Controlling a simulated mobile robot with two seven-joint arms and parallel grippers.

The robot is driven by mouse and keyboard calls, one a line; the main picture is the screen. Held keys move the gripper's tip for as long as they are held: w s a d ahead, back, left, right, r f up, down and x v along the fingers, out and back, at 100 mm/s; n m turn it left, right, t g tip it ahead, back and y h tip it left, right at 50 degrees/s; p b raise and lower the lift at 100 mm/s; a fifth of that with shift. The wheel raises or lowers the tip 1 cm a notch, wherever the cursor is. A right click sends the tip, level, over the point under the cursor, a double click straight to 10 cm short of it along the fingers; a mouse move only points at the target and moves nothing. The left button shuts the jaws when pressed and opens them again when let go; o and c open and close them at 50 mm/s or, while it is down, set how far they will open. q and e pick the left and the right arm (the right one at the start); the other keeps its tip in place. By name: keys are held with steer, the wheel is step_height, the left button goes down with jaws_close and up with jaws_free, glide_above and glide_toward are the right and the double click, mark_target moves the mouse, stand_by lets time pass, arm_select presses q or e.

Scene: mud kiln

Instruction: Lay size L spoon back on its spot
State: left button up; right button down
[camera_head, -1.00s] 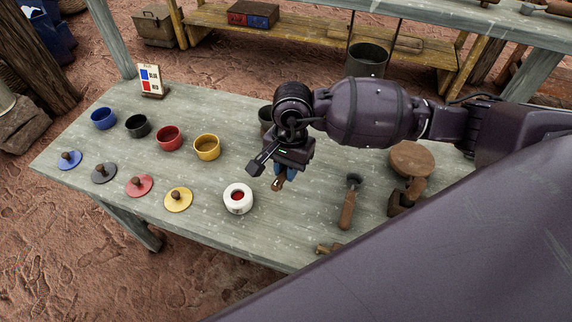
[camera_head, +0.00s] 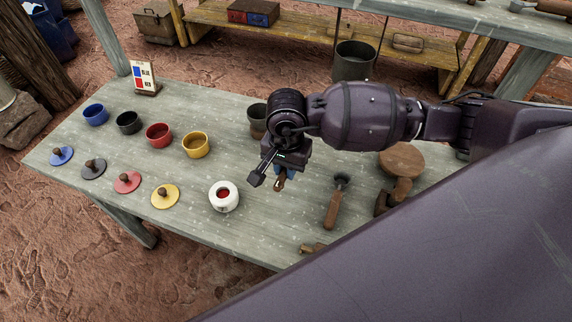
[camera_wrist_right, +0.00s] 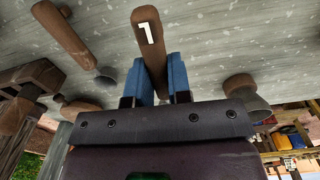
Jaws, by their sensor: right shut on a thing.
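My right gripper (camera_head: 283,172) hangs over the middle of the table (camera_head: 265,225), to the right of the white jar. In the right wrist view its two blue fingers (camera_wrist_right: 160,80) are shut on the brown wooden handle of the size L spoon (camera_wrist_right: 150,38), which bears a white L-like mark. In the head view only a short piece of this handle (camera_head: 279,186) shows below the fingers. The spoon's other end is hidden by the gripper. Another wooden-handled spoon (camera_head: 333,210) lies on the table to the right. My left gripper is not in view.
A white jar (camera_head: 224,200) with red inside stands left of the gripper. Coloured cups and knobbed lids stand farther left. A dark cup (camera_head: 257,122) is behind the gripper. A round wooden piece (camera_head: 400,160) lies right. Bare table lies between the jar and the other spoon.

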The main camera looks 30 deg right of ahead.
mark_target(286, 193)
steer(key=shift+f+b, duration=0.9)
steer(key=shift+f, duration=1.1)
steer(key=shift+f+b, duration=0.45)
steer(key=shift+f, duration=0.45)
steer(key=shift+f+b, duration=0.5)
steer(key=shift+f, duration=0.6)
steer(key=shift+f+b, duration=0.2)
steer(key=shift+b, duration=0.1)
steer(key=shift+c, duration=2.1)
jaws_free()
steer(key=shift+r, duration=0.15)
